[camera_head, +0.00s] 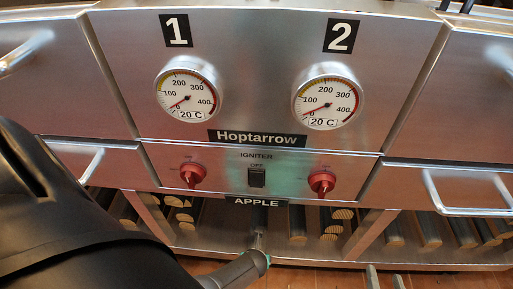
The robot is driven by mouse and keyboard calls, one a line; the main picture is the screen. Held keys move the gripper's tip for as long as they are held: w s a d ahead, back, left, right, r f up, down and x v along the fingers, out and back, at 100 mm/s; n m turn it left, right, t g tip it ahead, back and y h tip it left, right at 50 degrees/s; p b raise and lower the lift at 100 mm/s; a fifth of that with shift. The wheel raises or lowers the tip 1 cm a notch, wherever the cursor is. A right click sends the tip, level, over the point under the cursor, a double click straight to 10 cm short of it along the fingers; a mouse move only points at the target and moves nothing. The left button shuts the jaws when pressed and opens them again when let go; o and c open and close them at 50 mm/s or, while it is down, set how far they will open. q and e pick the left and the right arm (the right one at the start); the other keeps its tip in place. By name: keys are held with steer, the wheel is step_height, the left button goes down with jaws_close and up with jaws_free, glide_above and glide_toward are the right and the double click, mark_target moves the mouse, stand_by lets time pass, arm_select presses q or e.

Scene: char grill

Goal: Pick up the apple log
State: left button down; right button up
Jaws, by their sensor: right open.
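The label APPLE (257,202) sits on the front edge above the middle compartment of the low shelf (215,240). Several logs lie in that compartment with cut ends facing out, including logs at the left (184,215), a dark one at right of centre (297,222) and a pair at the right (331,226). I cannot tell which are apple from their look. My left gripper is not visible; a large black arm part fills the lower left.
A grey tapered part with a teal ring (243,269) reaches up before the shelf; I cannot tell what it is. Red knobs (322,183), a drawer handle (465,207) and a divider (370,232) are nearby. More logs (428,230) lie right of the divider.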

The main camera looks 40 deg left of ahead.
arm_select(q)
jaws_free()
arm_select(e)
steer(key=shift+d, duration=0.1)
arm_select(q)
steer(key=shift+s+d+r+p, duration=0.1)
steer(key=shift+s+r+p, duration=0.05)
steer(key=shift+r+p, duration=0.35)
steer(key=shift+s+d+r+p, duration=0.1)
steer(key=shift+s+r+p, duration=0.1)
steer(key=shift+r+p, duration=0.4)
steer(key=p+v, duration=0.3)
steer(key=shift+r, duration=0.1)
arm_select(e)
steer(key=s+d+f+g+h, duration=0.1)
steer(key=s+d+g+h, duration=0.3)
steer(key=s+d+g, duration=0.3)
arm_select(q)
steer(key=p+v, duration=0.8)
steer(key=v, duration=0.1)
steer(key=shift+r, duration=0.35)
arm_select(e)
steer(key=s+d+f+g, duration=0.1)
steer(key=s+f, duration=0.1)
steer(key=f, duration=0.6)
steer(key=s+d+f, duration=0.2)
steer(key=f, duration=0.7)
steer(key=shift+s+d+f+g, duration=0.15)
steer(key=shift+s+g, duration=0.15)
steer(key=shift+g, duration=0.1)
